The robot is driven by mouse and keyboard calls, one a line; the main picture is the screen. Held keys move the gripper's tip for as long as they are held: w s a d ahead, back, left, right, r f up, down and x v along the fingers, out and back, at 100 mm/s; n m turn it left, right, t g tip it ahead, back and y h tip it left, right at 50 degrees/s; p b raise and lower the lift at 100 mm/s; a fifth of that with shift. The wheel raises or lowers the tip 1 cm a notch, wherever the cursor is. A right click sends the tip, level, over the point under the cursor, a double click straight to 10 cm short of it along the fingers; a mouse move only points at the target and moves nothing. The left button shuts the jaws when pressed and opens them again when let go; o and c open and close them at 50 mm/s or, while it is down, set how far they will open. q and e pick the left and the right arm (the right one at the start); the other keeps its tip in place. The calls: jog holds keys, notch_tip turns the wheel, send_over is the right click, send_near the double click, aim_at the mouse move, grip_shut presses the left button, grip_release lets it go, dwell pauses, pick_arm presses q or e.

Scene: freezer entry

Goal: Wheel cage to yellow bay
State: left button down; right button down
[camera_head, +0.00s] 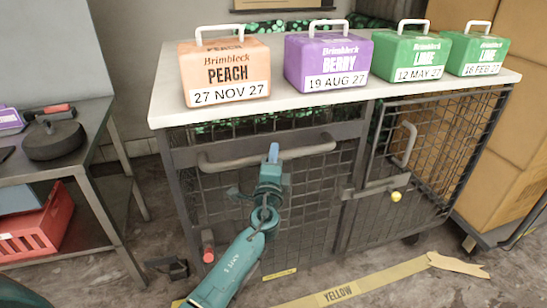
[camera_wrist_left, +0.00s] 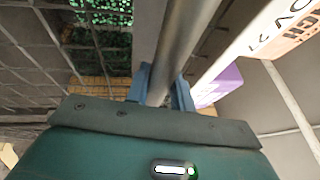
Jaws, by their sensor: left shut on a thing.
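The wheeled cage (camera_head: 270,190) is a dark wire-mesh cart with a white top (camera_head: 330,103), standing in the middle of the head view. A grey push bar (camera_head: 220,164) runs across its near left side. My left gripper (camera_head: 273,153) is shut on this bar. In the left wrist view the bar (camera_wrist_left: 183,40) passes between the blue fingers (camera_wrist_left: 160,88). Yellow floor tape (camera_head: 385,277) marked YELLOW (camera_head: 338,294) lies in front of the cage. My right gripper is out of view.
On the cage top stand a peach box (camera_head: 225,75), a purple berry box (camera_head: 328,62) and two green lime boxes (camera_head: 411,55). A metal table (camera_head: 105,127) with a red crate (camera_head: 35,228) stands left. Cartons (camera_head: 520,100) are stacked right. A cardboard scrap (camera_head: 458,265) lies on the floor.

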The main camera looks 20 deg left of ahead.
pick_arm(q)
jog(key=shift+s+d+f, duration=0.2)
jog(key=shift+s+d, duration=0.1)
jog(key=s+d, duration=0.2)
jog(key=s, duration=0.1)
jog(key=shift+s, duration=0.1)
jog(key=shift+s+d+r, duration=0.1)
jog(key=shift+s+r, duration=0.2)
jog(key=shift+r, duration=0.1)
jog(key=c, duration=1.6)
grip_release()
jog(key=shift+w, duration=0.15)
jog(key=shift+o, duration=0.6)
jog(key=shift+w+f, duration=0.15)
jog(key=shift+o, duration=1.4)
